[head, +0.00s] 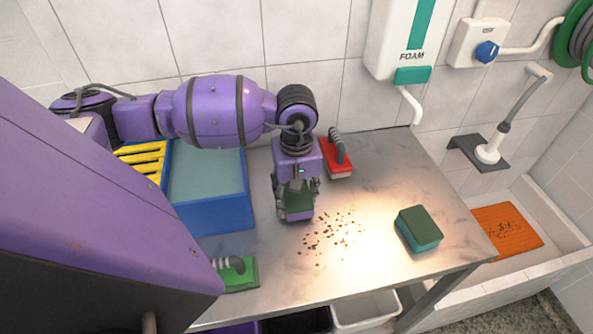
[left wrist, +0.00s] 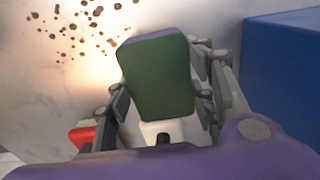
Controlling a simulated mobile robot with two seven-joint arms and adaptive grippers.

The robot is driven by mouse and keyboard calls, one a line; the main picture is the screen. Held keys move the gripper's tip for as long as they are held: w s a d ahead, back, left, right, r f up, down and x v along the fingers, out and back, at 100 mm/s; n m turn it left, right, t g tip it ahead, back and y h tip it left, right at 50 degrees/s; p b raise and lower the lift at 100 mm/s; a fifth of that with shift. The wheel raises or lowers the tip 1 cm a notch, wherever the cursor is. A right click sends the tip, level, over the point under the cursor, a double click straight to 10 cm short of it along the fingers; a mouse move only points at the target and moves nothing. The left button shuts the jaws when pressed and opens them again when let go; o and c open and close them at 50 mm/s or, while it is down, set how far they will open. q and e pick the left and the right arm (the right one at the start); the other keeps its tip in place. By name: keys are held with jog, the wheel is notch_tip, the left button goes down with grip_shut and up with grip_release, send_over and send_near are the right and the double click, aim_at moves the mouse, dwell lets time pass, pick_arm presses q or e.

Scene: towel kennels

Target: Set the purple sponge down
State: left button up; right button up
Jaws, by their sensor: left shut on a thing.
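The purple sponge (head: 298,200) has a dark green scouring face and is between the fingers of my left gripper (head: 296,207). In the left wrist view the sponge (left wrist: 158,80) shows its green face and a thin purple edge, with a finger on each side. My left gripper is shut on it and points down over the metal table (head: 385,180), just left of a scatter of brown crumbs (head: 332,235). I cannot tell whether the sponge touches the table. My right gripper is not in view.
A blue tub of water (head: 217,216) stands to the left, beside a yellow rack (head: 143,160). A red brush (head: 338,168) is behind the gripper, a green brush (head: 240,274) in front. A teal sponge (head: 420,230) lies to the right. The back right tabletop is clear.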

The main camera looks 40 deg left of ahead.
pick_arm(q)
jog(key=s+r, duration=0.1)
jog(key=r, duration=0.1)
jog(key=s+d+r, duration=0.1)
jog(key=r, duration=0.1)
jog(key=s+d+r, duration=0.1)
jog(key=r, duration=0.1)
jog(key=shift+s+d+r, duration=0.1)
jog(key=shift+s+r, duration=0.05)
jog(key=shift+r, duration=0.25)
jog(key=shift+s+d+r+m+p, duration=0.5)
jog(key=shift+s+d+r+p, duration=0.35)
jog(key=shift+s+d+r, duration=2.6)
jog(key=w+d+f+m, duration=0.1)
jog(key=w+d+m, duration=0.2)
jog(key=w+m, duration=0.5)
jog(key=shift+d+f+m+p, duration=0.2)
jog(key=shift+f+m+p, duration=0.15)
jog(key=shift+m, duration=0.15)
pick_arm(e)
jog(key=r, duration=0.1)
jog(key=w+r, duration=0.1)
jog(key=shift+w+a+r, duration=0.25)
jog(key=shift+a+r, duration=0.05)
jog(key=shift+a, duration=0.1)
